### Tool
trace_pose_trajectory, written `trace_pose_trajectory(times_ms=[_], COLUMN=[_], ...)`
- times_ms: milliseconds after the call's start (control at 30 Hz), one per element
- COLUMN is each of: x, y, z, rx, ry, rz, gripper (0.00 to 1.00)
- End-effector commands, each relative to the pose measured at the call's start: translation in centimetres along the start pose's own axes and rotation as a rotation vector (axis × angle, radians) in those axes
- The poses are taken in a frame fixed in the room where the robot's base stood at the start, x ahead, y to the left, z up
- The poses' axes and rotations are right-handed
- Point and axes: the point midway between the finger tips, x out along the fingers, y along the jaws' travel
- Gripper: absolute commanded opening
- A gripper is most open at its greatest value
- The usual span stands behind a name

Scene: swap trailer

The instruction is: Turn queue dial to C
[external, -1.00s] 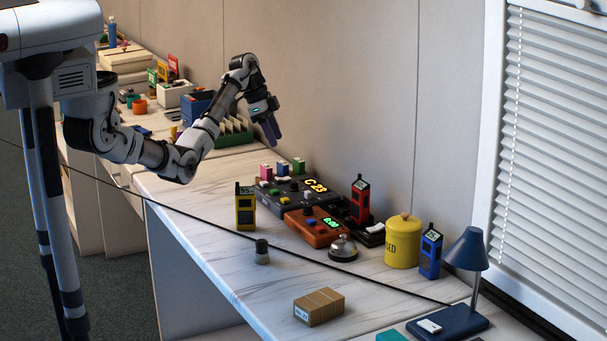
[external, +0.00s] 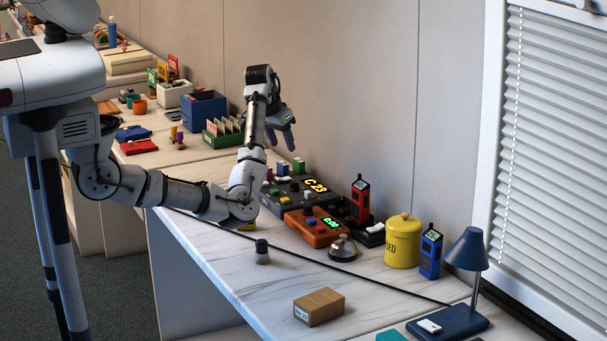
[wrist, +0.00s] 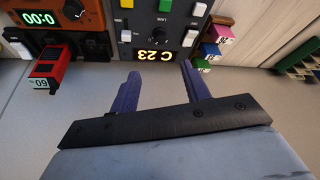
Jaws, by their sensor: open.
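The dark grey queue console (external: 288,193) stands on the counter near the wall, with a lit amber display (external: 316,185) reading C 23. In the wrist view the display (wrist: 152,56) appears upside down, with coloured buttons and small knobs above it. A dark round dial (wrist: 160,37) seems to sit beside the display; its pointer is too small to read. My gripper (external: 286,136) is above and behind the console, near the wall. In the wrist view its two blue fingers (wrist: 158,76) are spread and empty, apart from the console.
An orange timer box (external: 314,228) and a red handset (external: 361,197) stand beside the console. Small coloured blocks (external: 290,168) stand behind it. A bell (external: 343,247), a yellow canister (external: 403,243) and a cable (external: 378,286) are nearer. The front counter is mostly clear around a carton (external: 319,306).

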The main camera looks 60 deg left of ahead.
Motion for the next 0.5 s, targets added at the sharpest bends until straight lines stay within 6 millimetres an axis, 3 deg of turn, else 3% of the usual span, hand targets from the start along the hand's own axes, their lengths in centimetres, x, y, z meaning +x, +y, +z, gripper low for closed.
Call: trace_pose_trajectory(times_ms=[167,500], x=[1.5,7.9], y=[-0.1,0.0], z=[0.5,0.4], rx=[-0.023,-0.019], ry=[-0.008,-0.011], rz=[-0.01,-0.005], gripper=[0.47,0.47])
